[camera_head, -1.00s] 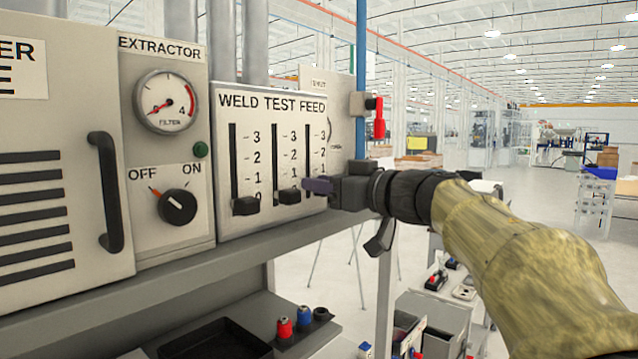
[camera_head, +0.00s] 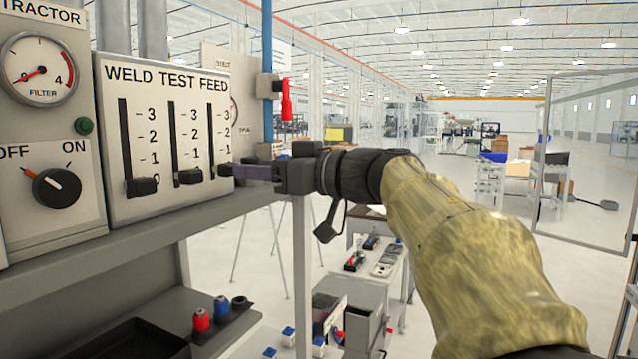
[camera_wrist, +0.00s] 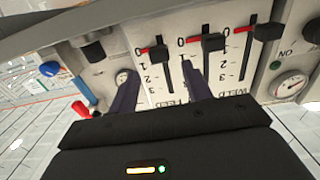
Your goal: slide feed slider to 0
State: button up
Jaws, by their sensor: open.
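The white WELD TEST FEED panel (camera_head: 150,92) is at the left of the head view, with three vertical slots numbered from 0 up to 3. The left knob (camera_head: 143,186), middle knob (camera_head: 190,177) and right knob (camera_head: 225,170) all sit low, near 0. The wrist view shows them upside down: the right knob (camera_wrist: 160,53), middle knob (camera_wrist: 213,42) and left knob (camera_wrist: 268,32), with red marks near 0. My gripper (camera_head: 238,171) is open at the panel's right edge, by the right knob. In the wrist view its dark fingers (camera_wrist: 160,88) flank the right slot; contact is unclear.
The extractor gauge (camera_head: 40,68) and OFF/ON dial (camera_head: 57,188) are left of the panel. A grey shelf ledge (camera_head: 150,222) runs below. A red handle (camera_head: 287,100) hangs right of the panel.

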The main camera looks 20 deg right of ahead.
jog(key=b+v, duration=0.2)
jog(key=v, duration=0.8)
jog(key=shift+d, duration=0.15)
jog(key=shift+s, duration=0.1)
